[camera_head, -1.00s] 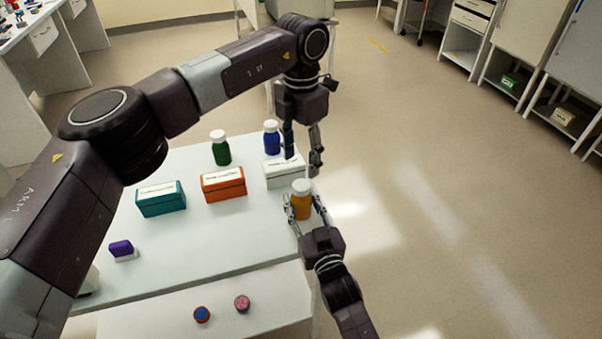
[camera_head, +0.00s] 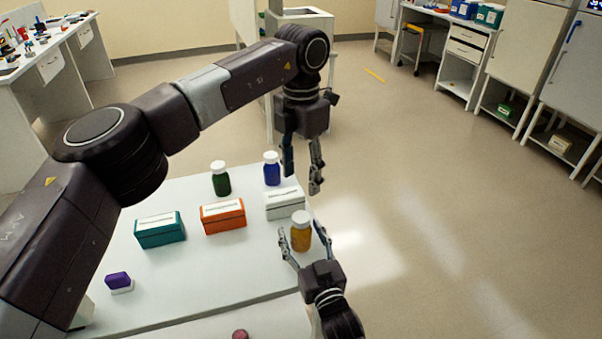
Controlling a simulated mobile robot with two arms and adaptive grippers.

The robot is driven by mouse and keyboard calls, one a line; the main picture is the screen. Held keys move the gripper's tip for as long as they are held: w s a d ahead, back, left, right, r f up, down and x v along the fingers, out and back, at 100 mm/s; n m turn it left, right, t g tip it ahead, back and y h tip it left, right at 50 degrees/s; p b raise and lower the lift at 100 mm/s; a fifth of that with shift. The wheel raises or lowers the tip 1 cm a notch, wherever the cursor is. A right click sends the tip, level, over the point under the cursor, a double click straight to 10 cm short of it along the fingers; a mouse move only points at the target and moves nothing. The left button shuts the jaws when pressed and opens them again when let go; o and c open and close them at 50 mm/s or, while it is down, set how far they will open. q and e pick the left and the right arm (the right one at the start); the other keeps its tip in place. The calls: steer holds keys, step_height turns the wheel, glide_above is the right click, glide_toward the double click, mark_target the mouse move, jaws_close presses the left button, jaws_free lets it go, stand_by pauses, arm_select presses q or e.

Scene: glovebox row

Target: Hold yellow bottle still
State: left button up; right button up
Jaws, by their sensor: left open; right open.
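The yellow bottle (camera_head: 301,236), amber with a white cap, stands upright on the white table (camera_head: 215,270) near its right edge. My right gripper (camera_head: 304,238) comes from below with its fingers spread, one on each side of the bottle; I cannot tell whether either finger touches it. My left gripper (camera_head: 302,176) hangs from above, open, with its fingers pointing down. It is above and behind the yellow bottle in the picture, near the white box, and holds nothing.
A blue bottle (camera_head: 271,169) and a green bottle (camera_head: 220,179) stand behind a white box (camera_head: 284,205), an orange box (camera_head: 223,217) and a teal box (camera_head: 160,231). A purple item (camera_head: 118,281) lies at the left. The table's front middle is clear.

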steer(key=v, duration=1.2)
stand_by(0.3)
